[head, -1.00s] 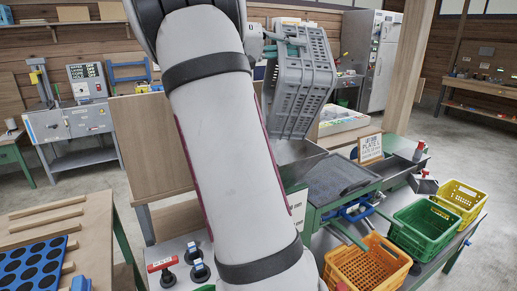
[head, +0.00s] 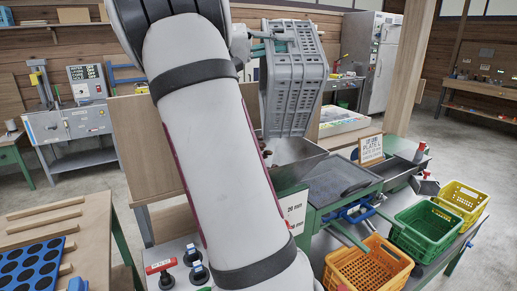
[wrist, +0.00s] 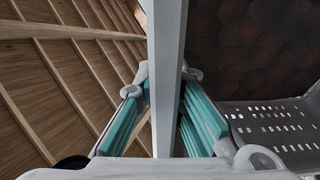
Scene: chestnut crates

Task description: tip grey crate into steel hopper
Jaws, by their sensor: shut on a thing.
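The grey crate (head: 300,85) is held up on its side, steeply tilted, with its slotted bottom turned toward the right in the head view. My gripper (head: 283,42) is shut on its upper wall. In the wrist view my gripper's teal fingers (wrist: 163,105) clamp both sides of the crate wall (wrist: 168,45). Dark brown chestnuts (wrist: 270,45) show inside the crate there. The steel hopper (head: 305,160) is just below the crate. A few brown chestnuts (head: 266,154) show at the crate's lower left, over the hopper. My arm hides the hopper's left part.
A green-framed machine with a grey top (head: 340,182) joins the hopper. Orange (head: 365,270), green (head: 422,228) and yellow (head: 460,200) crates stand at the right. A sign (head: 370,149) stands behind the machine. A wooden panel (head: 140,150) is left of the hopper.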

